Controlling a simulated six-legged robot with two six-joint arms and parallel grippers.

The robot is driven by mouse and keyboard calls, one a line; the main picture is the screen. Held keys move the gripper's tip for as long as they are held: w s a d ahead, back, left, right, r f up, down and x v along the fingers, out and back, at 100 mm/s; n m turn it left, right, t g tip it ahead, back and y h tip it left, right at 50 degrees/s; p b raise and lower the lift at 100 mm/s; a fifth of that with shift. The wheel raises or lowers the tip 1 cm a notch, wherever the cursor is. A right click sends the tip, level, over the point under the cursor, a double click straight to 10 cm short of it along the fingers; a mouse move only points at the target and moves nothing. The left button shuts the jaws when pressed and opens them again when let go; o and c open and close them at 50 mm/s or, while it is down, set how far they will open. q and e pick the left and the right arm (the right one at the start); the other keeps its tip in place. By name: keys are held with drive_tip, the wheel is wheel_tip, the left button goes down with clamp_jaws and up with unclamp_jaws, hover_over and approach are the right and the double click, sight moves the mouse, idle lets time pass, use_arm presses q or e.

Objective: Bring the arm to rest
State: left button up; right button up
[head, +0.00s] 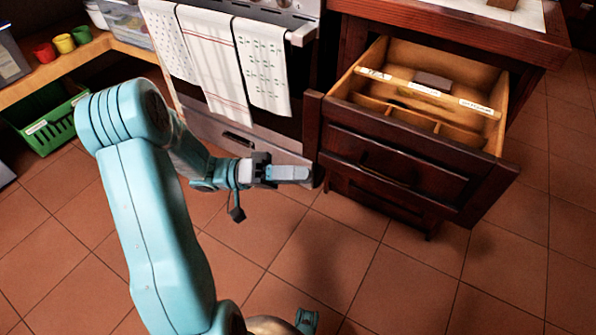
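My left arm, light blue, comes in from the lower left and bends toward the middle of the head view. My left gripper (296,174) points right, in front of the oven and just left of the open drawer's front. Its fingers overlap from this angle, so I cannot tell whether they are apart. I see no object in it. My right gripper is not in view.
An open wooden drawer (487,125) with dividers and white labels juts from the dark cabinet (392,165). Towels (215,60) hang on the oven handle. A green crate (50,125) stands under a shelf with small cups (63,43). The tiled floor (400,285) is clear.

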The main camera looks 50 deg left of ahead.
use_arm(q)
drive_tip(key=s+d+f+g+y, duration=0.2)
drive_tip(key=d+f+g+y, duration=0.2)
drive_tip(key=d+f, duration=0.5)
drive_tip(key=s+d+f+n+g+y, duration=0.1)
drive_tip(key=s+d+f+g+y, duration=0.3)
drive_tip(key=f, duration=0.8)
drive_tip(key=s+d+f+g+y, duration=0.1)
drive_tip(key=d+f+g+y, duration=0.2)
drive_tip(key=d+f+y, duration=0.55)
wheel_tip(320, 180, up, 29)
drive_tip(key=h+p, duration=0.4)
drive_tip(key=p, duration=2.7)
drive_tip(key=shift+s+a+f+g+p, duration=0.15)
drive_tip(key=shift+a+g+p, duration=0.15)
drive_tip(key=shift+a+p, duration=0.1)
drive_tip(key=shift+f, duration=0.1)
